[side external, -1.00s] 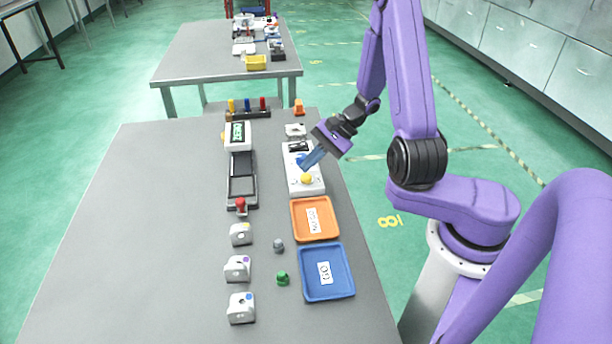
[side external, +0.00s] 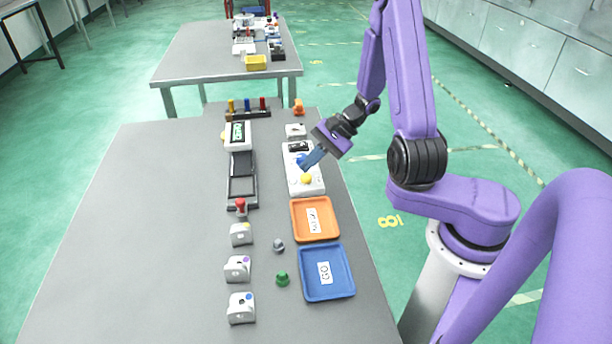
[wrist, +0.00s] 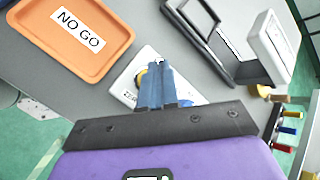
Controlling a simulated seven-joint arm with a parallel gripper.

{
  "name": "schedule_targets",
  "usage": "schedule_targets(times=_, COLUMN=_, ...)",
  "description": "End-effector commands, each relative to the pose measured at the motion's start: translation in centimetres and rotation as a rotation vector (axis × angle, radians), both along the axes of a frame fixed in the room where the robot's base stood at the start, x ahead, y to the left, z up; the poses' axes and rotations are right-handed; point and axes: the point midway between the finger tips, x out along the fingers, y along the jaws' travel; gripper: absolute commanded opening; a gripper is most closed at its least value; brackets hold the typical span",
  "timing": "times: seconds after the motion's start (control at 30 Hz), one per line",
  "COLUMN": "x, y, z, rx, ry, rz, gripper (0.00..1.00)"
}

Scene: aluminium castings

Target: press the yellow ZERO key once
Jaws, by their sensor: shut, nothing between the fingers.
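The yellow ZERO key (side external: 306,179) is a round dome at the near end of a white panel (side external: 292,187) on the table's right side. My gripper (side external: 304,168) is shut, its blue fingers slanting down over the panel. In the side view the fingertips show just behind the yellow key; I cannot tell if they touch the panel. In the wrist view the yellow key (wrist: 140,77) shows left of the fingers, partly hidden by them. The panel (wrist: 122,88) shows with a partly covered printed label. A blue part (side external: 299,160) of the panel shows beside the fingers.
An orange NO GO tray (side external: 331,232) and a blue GO tray (side external: 348,285) lie nearer than the panel. A white display unit (side external: 246,140) and black frame (side external: 237,205) stand to its left. Several castings (side external: 237,270) line the table. The table's left side is clear.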

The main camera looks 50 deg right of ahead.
Motion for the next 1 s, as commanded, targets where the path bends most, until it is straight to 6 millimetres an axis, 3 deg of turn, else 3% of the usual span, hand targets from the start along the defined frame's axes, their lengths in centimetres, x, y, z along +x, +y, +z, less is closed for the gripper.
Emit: schedule_targets(times=1.0, x=0.0, y=0.0, z=-1.2, rx=0.0, ry=0.001, rz=-0.001, gripper=0.0)
